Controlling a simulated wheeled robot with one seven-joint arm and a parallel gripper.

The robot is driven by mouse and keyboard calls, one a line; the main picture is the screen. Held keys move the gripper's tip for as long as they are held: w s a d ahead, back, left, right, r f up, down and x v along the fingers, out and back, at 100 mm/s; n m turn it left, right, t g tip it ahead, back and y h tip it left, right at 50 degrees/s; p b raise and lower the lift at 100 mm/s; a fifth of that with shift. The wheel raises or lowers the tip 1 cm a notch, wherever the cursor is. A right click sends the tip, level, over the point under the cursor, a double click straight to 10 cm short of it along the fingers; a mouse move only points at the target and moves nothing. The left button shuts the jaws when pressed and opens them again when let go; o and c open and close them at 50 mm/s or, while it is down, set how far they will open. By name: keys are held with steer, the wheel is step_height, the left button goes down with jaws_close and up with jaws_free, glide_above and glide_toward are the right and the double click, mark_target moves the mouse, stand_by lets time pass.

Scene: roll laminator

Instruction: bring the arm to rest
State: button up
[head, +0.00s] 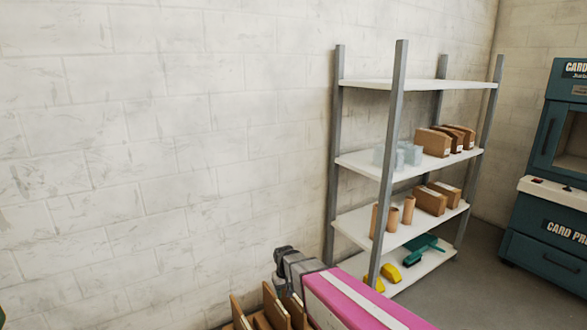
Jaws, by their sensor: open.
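I cannot make out my gripper in the head view, nor any part of my arm that I am sure of. A grey and black blocky object (295,266) shows at the bottom centre, partly hidden behind a pink box-like thing; I cannot tell what it is.
The pink thing (365,304) with a white stripe and upright brown boards (272,306) fill the bottom centre. A metal shelf rack (398,130) with boxes, tubes and yellow items stands against the block wall. A teal machine (540,220) stands at right. Grey floor shows between them.

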steer(key=s+d+r+m, duration=0.1)
steer(key=s+d+r, duration=0.2)
steer(key=d, duration=0.4)
steer(key=s+d+r+m, duration=0.1)
steer(key=s+d+r, duration=0.2)
steer(key=d, duration=0.5)
steer(key=s+d+r+m, duration=0.2)
steer(key=s+d+r, duration=0.2)
steer(key=d, duration=0.3)
steer(key=shift+d+r, duration=0.15)
steer(key=shift+r, duration=0.4)
